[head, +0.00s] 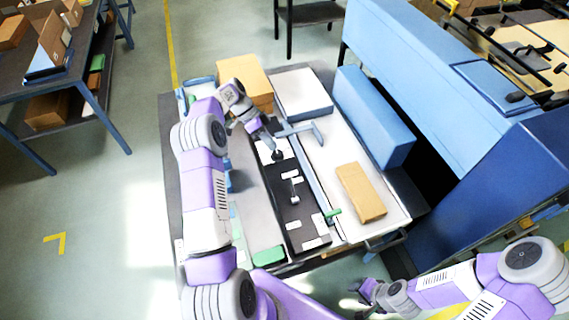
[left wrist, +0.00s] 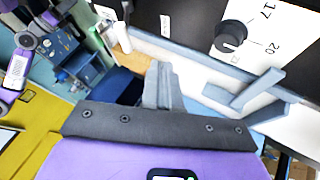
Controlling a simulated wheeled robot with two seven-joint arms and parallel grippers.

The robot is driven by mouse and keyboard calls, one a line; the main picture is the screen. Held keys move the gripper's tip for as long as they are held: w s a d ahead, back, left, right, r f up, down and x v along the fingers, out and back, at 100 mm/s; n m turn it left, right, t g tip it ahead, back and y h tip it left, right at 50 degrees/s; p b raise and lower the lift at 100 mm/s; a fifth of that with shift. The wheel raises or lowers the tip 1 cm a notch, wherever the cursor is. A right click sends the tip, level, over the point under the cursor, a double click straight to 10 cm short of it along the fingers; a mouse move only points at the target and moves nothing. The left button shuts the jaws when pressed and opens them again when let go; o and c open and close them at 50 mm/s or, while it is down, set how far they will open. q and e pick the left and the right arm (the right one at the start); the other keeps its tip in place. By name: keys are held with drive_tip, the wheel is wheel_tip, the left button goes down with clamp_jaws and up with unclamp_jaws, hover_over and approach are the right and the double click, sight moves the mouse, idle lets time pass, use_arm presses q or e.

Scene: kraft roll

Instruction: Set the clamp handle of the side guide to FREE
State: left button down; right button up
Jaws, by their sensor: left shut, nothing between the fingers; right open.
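A black panel (head: 283,205) with white labels runs along the table in the head view. A small lever (head: 294,190) stands at its middle; I cannot read its labels. A round black knob (head: 278,156) sits at the panel's far end; the left wrist view shows this knob (left wrist: 230,36) beside the numbers 17 and 20. A blue-grey T-shaped guide (head: 302,130) lies right of it, also in the left wrist view (left wrist: 250,95). My left gripper (head: 270,143) is shut and empty near the knob; its fingers (left wrist: 160,80) are together. My right gripper (head: 368,293) is open, in front of the table.
A green handle (head: 332,214) sticks out at the panel's right edge. A cardboard box (head: 361,191) lies on the white surface to the right, beside a blue block (head: 374,118). Another box (head: 244,80) stands at the back. A large blue machine (head: 440,80) bounds the right.

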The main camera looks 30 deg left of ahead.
use_arm(q)
drive_tip(key=s+d+f+p, duration=0.1)
drive_tip(key=s+d+f, duration=0.1)
drive_tip(key=d+f, duration=0.2)
drive_tip(key=shift+s+d+f, duration=0.15)
drive_tip(key=shift+s+d, duration=0.15)
drive_tip(key=shift+d, duration=1.35)
drive_tip(key=shift+d, duration=0.1)
